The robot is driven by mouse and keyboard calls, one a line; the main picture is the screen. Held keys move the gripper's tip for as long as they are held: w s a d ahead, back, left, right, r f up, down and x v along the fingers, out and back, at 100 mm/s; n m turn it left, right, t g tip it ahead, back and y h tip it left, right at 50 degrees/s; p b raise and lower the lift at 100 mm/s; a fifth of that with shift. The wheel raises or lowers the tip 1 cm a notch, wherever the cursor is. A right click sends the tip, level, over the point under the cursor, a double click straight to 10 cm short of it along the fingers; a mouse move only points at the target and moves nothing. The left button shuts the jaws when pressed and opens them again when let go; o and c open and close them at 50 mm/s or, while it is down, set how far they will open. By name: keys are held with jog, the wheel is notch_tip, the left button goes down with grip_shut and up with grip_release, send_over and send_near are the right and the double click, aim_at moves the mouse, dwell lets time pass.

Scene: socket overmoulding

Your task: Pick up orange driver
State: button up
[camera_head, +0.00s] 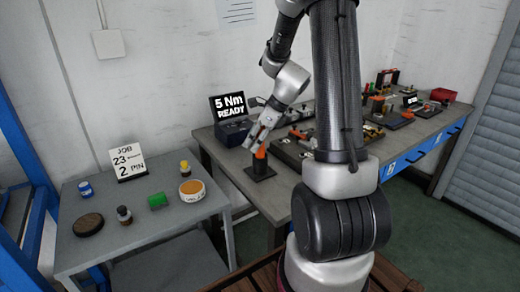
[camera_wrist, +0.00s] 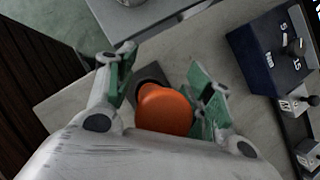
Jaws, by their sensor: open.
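The orange driver (camera_head: 261,154) stands upright in a dark square holder (camera_head: 261,172) near the left end of the workbench. In the wrist view, its rounded orange handle (camera_wrist: 164,110) lies between the two green-padded fingers of my gripper (camera_wrist: 160,85). The fingers are apart, with a visible gap on the left side of the handle; the right finger is close to it, and I cannot tell whether it touches. In the head view my gripper (camera_head: 262,132) is just above and around the top of the driver. The driver's lower part is hidden in the holder.
A dark box with a "5 Nm READY" display (camera_head: 233,106) stands behind the driver. Fixtures and parts (camera_head: 292,150) lie to its right on the workbench (camera_head: 222,158). A lower side table (camera_head: 150,228) at left holds a job card (camera_head: 127,163) and several small containers.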

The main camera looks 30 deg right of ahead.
grip_shut()
jog(key=shift+r, duration=0.1)
